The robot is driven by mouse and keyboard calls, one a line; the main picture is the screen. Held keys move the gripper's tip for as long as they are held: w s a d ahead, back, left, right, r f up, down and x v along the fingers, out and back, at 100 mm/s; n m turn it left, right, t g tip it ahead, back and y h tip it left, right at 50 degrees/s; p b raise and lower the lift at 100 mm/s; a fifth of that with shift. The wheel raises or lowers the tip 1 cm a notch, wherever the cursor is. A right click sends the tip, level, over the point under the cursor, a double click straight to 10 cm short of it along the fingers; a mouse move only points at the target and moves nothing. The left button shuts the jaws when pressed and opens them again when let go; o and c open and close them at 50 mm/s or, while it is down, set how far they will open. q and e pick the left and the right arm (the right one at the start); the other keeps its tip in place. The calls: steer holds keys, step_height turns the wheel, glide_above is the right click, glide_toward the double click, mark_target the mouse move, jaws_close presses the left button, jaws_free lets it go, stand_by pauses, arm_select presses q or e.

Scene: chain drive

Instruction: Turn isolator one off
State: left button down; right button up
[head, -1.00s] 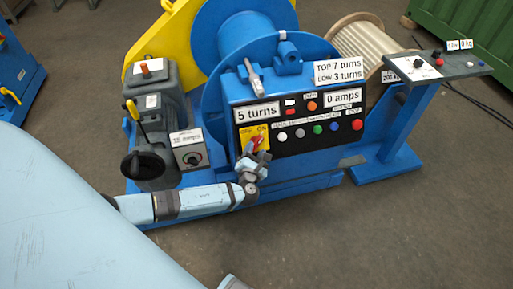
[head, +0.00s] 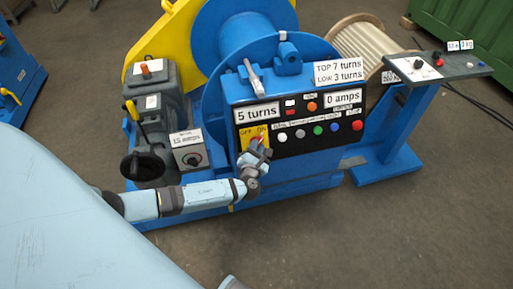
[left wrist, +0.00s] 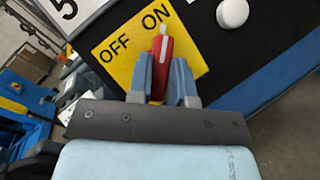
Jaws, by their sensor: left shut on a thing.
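The isolator is a yellow plate (head: 244,143) marked OFF and ON, low on the left of the black panel. In the left wrist view the plate (left wrist: 108,62) fills the upper middle. Its red handle (left wrist: 161,64) has a white tip pointing to the ON side. My left gripper (left wrist: 160,78) is shut on the red handle, with one blue finger on each side. In the head view my left gripper (head: 261,152) is in front of the plate and hides most of the handle. My right gripper is not in view.
A white button (left wrist: 232,13) is close right of the plate. The black panel (head: 300,146) holds several coloured buttons. A grey selector box (head: 188,151) and a motor with a yellow lever (head: 140,115) stand left of it. A control stand (head: 440,68) is at right.

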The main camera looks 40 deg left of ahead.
arm_select(q)
steer(key=shift+f, duration=0.1)
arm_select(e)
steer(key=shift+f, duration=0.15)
arm_select(q)
steer(key=n+g+y+b, duration=0.2)
steer(key=n+g+y, duration=0.1)
steer(key=n, duration=0.5)
steer(key=n+g+y+b, duration=0.3)
steer(key=n+g, duration=0.1)
steer(key=n, duration=0.4)
steer(key=n+g+y+b, duration=0.2)
steer(key=n+g+y, duration=0.1)
steer(key=n, duration=0.5)
steer(key=shift+w+d+n+g+b, duration=0.3)
steer(key=shift+w+d+n+g, duration=0.1)
steer(key=shift+g, duration=0.1)
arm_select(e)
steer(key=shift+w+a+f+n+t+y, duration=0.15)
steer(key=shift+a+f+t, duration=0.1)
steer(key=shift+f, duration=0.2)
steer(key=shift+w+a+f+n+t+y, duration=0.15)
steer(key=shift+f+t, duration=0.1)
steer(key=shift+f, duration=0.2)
arm_select(q)
steer(key=shift+n+y, duration=0.3)
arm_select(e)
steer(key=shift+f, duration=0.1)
